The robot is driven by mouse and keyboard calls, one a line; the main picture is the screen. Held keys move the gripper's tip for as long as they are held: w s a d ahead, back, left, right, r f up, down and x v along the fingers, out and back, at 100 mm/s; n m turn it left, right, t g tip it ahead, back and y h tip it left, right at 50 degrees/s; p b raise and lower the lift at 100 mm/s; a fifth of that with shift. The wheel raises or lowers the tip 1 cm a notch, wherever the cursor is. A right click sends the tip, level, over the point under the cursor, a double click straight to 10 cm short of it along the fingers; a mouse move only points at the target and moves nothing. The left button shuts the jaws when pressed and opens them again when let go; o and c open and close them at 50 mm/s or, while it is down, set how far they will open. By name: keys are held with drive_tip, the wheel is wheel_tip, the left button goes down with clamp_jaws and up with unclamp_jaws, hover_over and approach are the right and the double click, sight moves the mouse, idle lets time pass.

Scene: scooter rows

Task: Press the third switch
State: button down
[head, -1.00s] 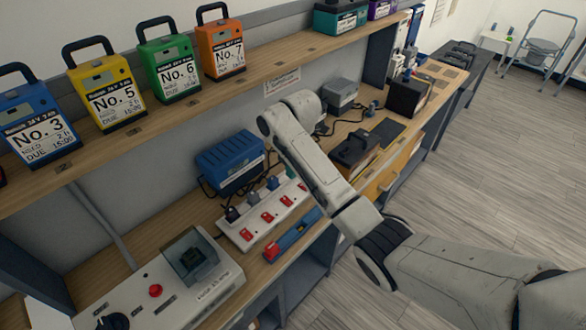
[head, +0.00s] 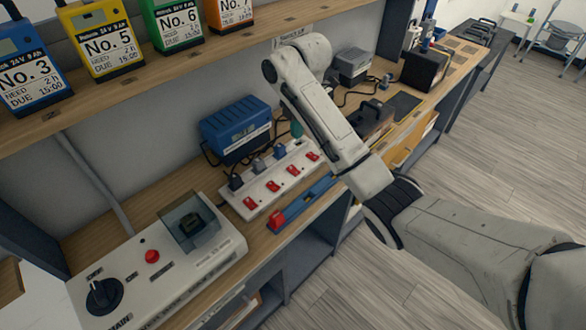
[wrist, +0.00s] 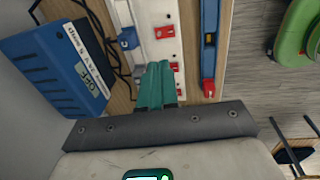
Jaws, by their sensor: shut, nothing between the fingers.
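A white power strip (head: 262,207) lies on the bench with a row of red switches. Counted from the left, the third switch (head: 293,170) is in plain view in the head view. My gripper (head: 297,130) shows as a teal tip over the strip's wall side, partly hidden by my arm. In the wrist view my gripper (wrist: 160,66) is shut and empty, its teal fingers over the strip. A red switch (wrist: 164,32) lies beyond the tips, and others show just right of the fingers. I cannot tell from the wrist view which number these are, or whether the tips touch anything.
A blue charger (head: 234,128) stands behind the strip, with dark cables. Several plugs sit along the strip's wall side. A blue level (head: 302,202) lies along its front side. A white control box (head: 160,262) stands at the left. A shelf with numbered batteries overhangs the bench.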

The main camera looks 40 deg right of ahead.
sight(296, 171)
drive_tip(key=shift+w+r+b, duration=0.1)
drive_tip(key=shift+b, duration=0.25)
drive_tip(key=f, duration=0.4)
drive_tip(key=w+f+b, duration=0.1)
drive_tip(key=f, duration=0.9)
drive_tip(key=shift+w+b, duration=0.3)
drive_tip(key=shift+b, duration=0.05)
drive_tip(key=shift+f, duration=0.25)
drive_tip(key=shift+s+p, duration=0.2)
drive_tip(key=shift+p, duration=0.1)
drive_tip(key=shift+s+p, duration=0.6)
drive_tip(key=shift+p, duration=0.1)
drive_tip(key=shift+r, duration=0.1)
